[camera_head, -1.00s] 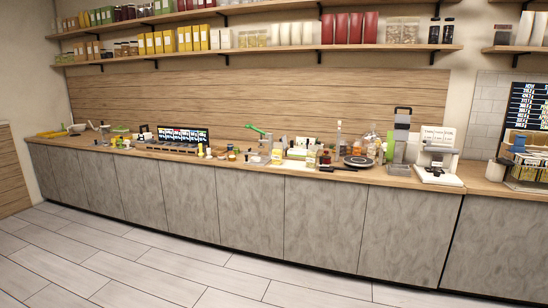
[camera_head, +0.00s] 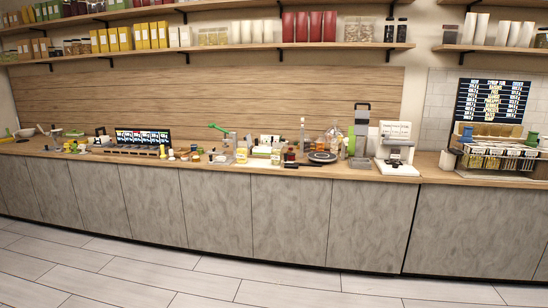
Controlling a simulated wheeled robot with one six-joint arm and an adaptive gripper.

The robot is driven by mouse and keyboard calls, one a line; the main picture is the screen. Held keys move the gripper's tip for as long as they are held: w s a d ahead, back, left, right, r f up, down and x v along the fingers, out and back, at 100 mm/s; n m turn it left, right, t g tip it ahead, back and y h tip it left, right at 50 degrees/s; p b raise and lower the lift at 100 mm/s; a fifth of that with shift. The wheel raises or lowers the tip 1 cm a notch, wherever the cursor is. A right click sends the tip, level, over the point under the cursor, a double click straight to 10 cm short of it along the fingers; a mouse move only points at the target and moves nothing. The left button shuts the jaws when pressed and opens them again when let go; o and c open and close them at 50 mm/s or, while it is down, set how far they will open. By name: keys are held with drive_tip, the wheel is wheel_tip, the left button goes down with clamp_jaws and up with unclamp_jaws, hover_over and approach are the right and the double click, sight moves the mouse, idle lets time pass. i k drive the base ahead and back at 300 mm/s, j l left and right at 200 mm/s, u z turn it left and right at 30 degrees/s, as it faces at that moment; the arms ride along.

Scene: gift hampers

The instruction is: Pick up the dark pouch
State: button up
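I cannot make out a dark pouch for certain in the head view. Several dark red upright packs (camera_head: 302,27) stand on the lower wall shelf, but I cannot tell whether any is the pouch. The long wooden counter (camera_head: 440,177) carries many small items, too small to tell apart. Among them is a dark bottle (camera_head: 290,155) near a round dark pan or plate (camera_head: 322,157). My gripper is not in view.
A white machine (camera_head: 396,148) stands on the counter right of centre. A rack of labelled bins (camera_head: 493,157) stands at the right, below a dark menu board (camera_head: 491,100). The tiled floor (camera_head: 190,275) before the grey cabinets is clear.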

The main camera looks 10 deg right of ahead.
sight(394, 153)
drive_tip(key=z, duration=0.25)
drive_tip(key=i+z, duration=0.25)
drive_tip(key=i, duration=2.4)
drive_tip(key=i+u, duration=0.1)
drive_tip(key=i, duration=0.4)
drive_tip(key=i+l+u, duration=0.1)
drive_tip(key=i, duration=0.4)
drive_tip(key=i+l, duration=0.2)
drive_tip(key=i, duration=0.3)
drive_tip(key=u, duration=0.05)
